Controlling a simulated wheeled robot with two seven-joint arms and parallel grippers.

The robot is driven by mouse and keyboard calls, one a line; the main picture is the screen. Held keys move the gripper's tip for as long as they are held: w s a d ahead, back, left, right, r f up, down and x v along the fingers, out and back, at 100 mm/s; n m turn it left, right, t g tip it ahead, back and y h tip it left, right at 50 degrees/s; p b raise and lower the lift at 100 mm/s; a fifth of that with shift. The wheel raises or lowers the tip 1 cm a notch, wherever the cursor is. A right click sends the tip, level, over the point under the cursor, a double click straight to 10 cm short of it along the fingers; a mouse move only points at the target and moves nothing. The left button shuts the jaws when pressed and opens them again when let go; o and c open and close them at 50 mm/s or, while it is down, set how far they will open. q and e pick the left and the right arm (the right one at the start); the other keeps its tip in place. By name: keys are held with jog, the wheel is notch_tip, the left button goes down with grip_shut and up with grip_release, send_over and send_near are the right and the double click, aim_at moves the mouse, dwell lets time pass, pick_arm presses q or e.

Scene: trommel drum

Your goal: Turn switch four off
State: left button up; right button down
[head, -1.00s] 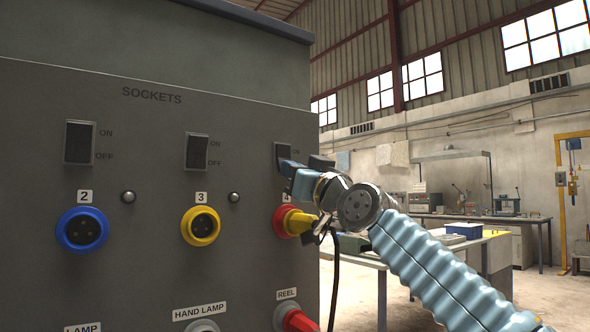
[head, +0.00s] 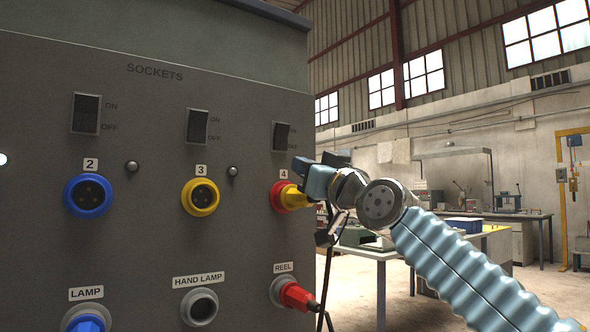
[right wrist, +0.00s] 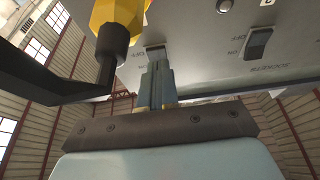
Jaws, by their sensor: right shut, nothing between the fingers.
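Switch four (head: 281,136) is a dark rocker on the grey socket panel, above the socket marked 4 (head: 275,195). I cannot tell for sure which way its rocker is tilted. My right gripper (head: 299,165) is shut and empty, its tips just below switch four and apart from it in the head view. In the right wrist view the shut fingers (right wrist: 156,75) point at the panel, near a dark switch partly hidden behind the tips. A yellow plug (head: 294,198) sits in socket 4, just under the gripper. My left gripper is not in view.
Switch three (head: 197,126) and switch two (head: 86,114) are on the same panel, to the left. A red plug (head: 297,296) is in the REEL socket. A dark cable (head: 326,275) hangs beside the panel's right edge. A workbench (head: 380,250) stands behind.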

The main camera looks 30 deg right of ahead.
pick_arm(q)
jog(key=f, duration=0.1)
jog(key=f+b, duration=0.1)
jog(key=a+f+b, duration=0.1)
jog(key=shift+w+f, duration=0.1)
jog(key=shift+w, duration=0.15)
pick_arm(e)
jog(key=s+f, duration=0.3)
jog(key=s, duration=0.1)
jog(key=shift+s+d+f, duration=0.15)
jog(key=shift+s+f, duration=0.05)
jog(key=shift+f, duration=0.2)
